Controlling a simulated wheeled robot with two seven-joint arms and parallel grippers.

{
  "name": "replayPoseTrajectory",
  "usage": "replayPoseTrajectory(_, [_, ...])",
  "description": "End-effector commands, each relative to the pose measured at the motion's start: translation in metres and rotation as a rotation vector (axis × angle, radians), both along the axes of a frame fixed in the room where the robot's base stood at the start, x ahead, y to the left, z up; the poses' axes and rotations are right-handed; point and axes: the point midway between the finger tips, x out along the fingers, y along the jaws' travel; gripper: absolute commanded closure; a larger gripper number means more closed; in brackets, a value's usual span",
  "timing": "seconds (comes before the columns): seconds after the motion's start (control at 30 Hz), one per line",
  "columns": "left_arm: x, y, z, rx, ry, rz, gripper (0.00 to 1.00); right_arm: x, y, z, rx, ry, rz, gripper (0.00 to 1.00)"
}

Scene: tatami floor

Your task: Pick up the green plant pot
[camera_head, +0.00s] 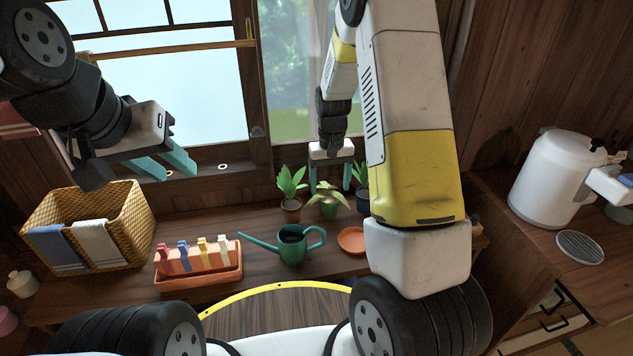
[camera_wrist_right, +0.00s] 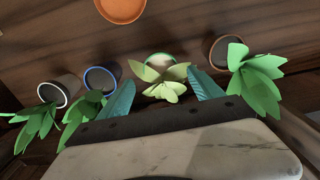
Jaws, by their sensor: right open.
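The green plant pot (camera_head: 328,210) stands on the wooden counter by the window, with a pale yellow-green plant in it. In the right wrist view its green rim (camera_wrist_right: 160,55) shows beyond the leaves, roughly midway between my fingers. My right gripper (camera_head: 330,189) is open, pointing down at this plant, its teal fingers on either side of the leaves. The right wrist view shows the same fingers (camera_wrist_right: 163,88) apart, with nothing gripped. I cannot tell whether they touch the leaves. My left gripper (camera_head: 178,174) is open and empty above the counter, right of the wicker basket.
A brown pot (camera_head: 291,210) stands close left; a blue pot (camera_wrist_right: 100,79) and a white-rimmed pot (camera_wrist_right: 66,91) stand on the other side. A watering can (camera_head: 291,245), an orange saucer (camera_head: 353,240), a planter with coloured tags (camera_head: 198,278) and the basket (camera_head: 125,213) share the counter.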

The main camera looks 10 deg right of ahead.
Motion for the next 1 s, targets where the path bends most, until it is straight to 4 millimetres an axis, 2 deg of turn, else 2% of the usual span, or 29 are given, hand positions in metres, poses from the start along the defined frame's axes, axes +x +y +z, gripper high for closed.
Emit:
replayPoseTrajectory(0.53, [0.0, 0.0, 0.0, 0.0, 0.0, 0.0, 0.64, -0.006, 0.002, -0.069, -0.001, 0.004, 0.001, 0.25])
replayPoseTrajectory(0.67, [0.0, 0.0, 0.0, 0.0, 0.0, 0.0, 0.64, -0.005, 0.002, -0.077, -0.001, 0.001, 0.001, 0.25])
replayPoseTrajectory(0.87, [0.0, 0.0, 0.0, 0.0, 0.0, 0.0, 0.64, -0.005, 0.002, -0.077, 0.0, 0.0, 0.001, 0.25])
replayPoseTrajectory(1.0, [0.0, 0.0, 0.0, 0.0, 0.0, 0.0, 0.64, -0.005, 0.002, -0.077, 0.0, 0.0, 0.001, 0.5])
